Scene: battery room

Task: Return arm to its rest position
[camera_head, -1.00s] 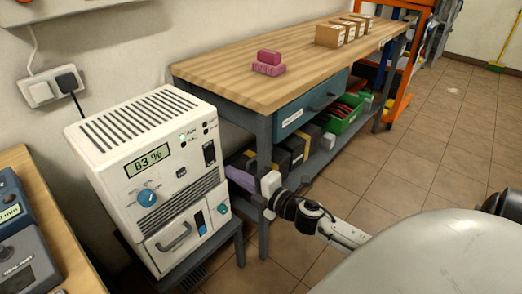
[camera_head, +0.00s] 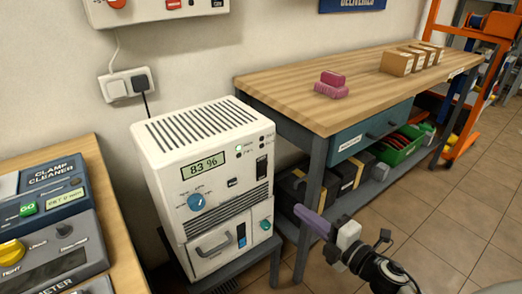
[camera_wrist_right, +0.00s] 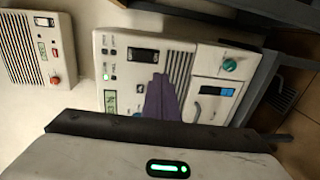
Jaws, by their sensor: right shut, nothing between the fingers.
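My right arm comes in from the lower right in the head view. Its right gripper (camera_head: 304,214) has purple fingers pressed together, with nothing between them. It hangs in the air in front of the workbench's near leg, right of the white charger unit (camera_head: 203,180). In the right wrist view the purple fingers (camera_wrist_right: 160,98) overlap the charger's front panel, which appears turned sideways; I cannot tell the distance, and no contact shows. My left gripper is not in view.
The wooden workbench (camera_head: 290,92) holds pink blocks (camera_head: 331,86) and several cardboard boxes (camera_head: 397,63). Below it, a shelf carries a green bin (camera_head: 402,148). At left, a table bears a clamp cleaner (camera_head: 45,195). An orange frame (camera_head: 462,130) stands far right. Floor (camera_head: 480,215) is clear at right.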

